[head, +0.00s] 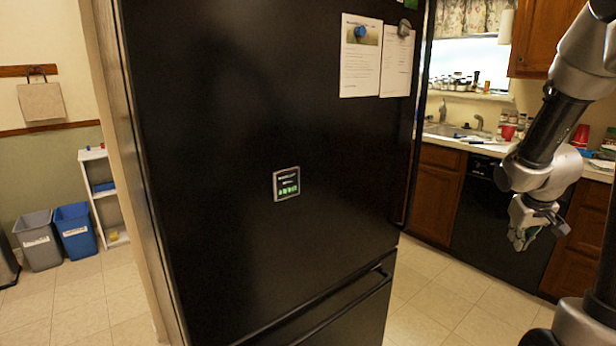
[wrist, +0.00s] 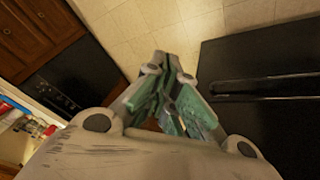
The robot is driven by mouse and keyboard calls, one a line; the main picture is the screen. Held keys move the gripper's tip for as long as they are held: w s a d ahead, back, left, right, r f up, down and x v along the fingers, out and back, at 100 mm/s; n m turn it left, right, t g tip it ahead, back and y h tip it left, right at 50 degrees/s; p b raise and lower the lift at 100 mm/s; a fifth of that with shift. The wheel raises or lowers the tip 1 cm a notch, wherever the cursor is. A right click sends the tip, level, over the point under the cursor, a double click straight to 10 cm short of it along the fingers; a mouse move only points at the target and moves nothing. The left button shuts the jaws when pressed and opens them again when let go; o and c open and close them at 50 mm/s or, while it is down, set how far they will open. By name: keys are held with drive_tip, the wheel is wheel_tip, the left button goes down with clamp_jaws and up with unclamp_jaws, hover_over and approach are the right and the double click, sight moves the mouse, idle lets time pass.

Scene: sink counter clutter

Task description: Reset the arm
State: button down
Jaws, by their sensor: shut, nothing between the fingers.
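My gripper (head: 522,238) hangs from my arm on the right of the head view, pointing down in front of the dark dishwasher (head: 485,215). It is apart from everything around it. In the wrist view my gripper (wrist: 166,75) shows with its green-padded fingers shut and nothing between them. Tiled floor (wrist: 150,30) lies beyond the fingertips.
A large black fridge (head: 230,120) fills the middle of the head view; its lower drawer (wrist: 265,90) shows in the wrist view. The counter with a sink (head: 450,130) and a red cup (head: 508,132) is behind my arm. Bins (head: 75,230) stand at far left.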

drive_tip(key=s+a+r+y, duration=0.1)
drive_tip(key=s+a+r, duration=0.6)
drive_tip(key=s, duration=0.4)
drive_tip(key=s+a+r+y, duration=0.1)
drive_tip(key=s+a+r, duration=0.6)
drive_tip(key=s+a, duration=0.2)
drive_tip(key=shift+s+a+r, duration=0.3)
drive_tip(key=shift+s+r, duration=0.05)
drive_tip(key=shift+s, duration=0.65)
